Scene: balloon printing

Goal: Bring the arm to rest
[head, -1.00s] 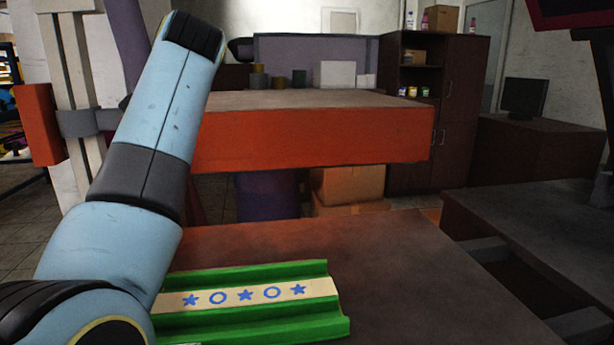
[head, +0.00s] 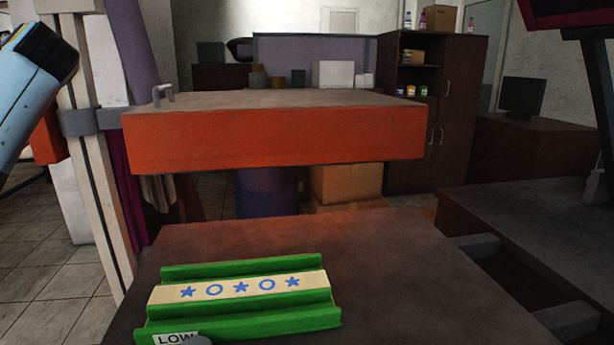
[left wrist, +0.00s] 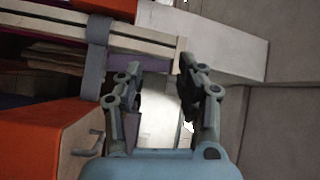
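My left arm shows only as a light blue link with a black end at the far left edge of the head view. Its gripper is outside that view. In the left wrist view my left gripper (left wrist: 160,85) is open, its two dark fingers apart with nothing between them. It is in the air, with pale surfaces behind it. My right gripper is in neither view. A green ridged holder (head: 240,318) lies on the dark table (head: 400,290). A cream strip (head: 227,288) with blue stars and circles lies along it, and its front left bears a "LOW" label (head: 175,338).
Another dark table (head: 540,240) is at the right. The table right of the holder is clear.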

